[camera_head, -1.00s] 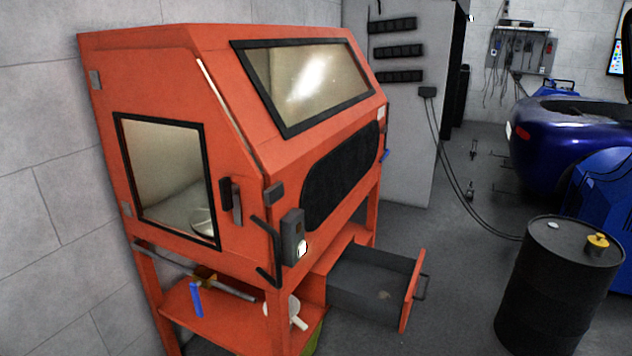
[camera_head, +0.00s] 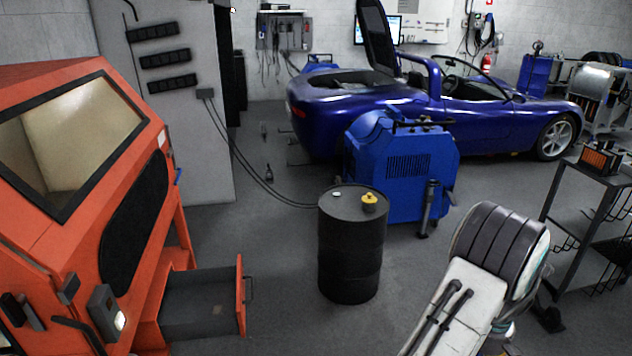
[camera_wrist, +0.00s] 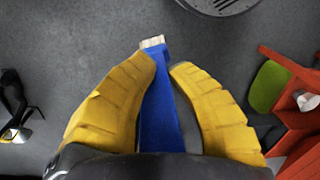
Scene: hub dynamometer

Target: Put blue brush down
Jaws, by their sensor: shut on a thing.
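The blue brush (camera_wrist: 158,105) is in my gripper (camera_wrist: 163,68) in the wrist view. It is a flat blue handle with pale bristles at the far end. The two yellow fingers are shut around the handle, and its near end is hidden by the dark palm. Grey floor shows beneath the brush. In the head view my arm reaches in at the lower right, and neither the gripper nor the brush can be made out there.
An orange blasting cabinet (camera_head: 40,225) with an open drawer (camera_head: 200,304) stands left. A black drum (camera_head: 350,250) with a yellow cap stands mid-floor. Behind are a blue machine (camera_head: 400,170) and a blue car (camera_head: 440,100). A dark shelf rack (camera_head: 590,215) stands right. Floor between is clear.

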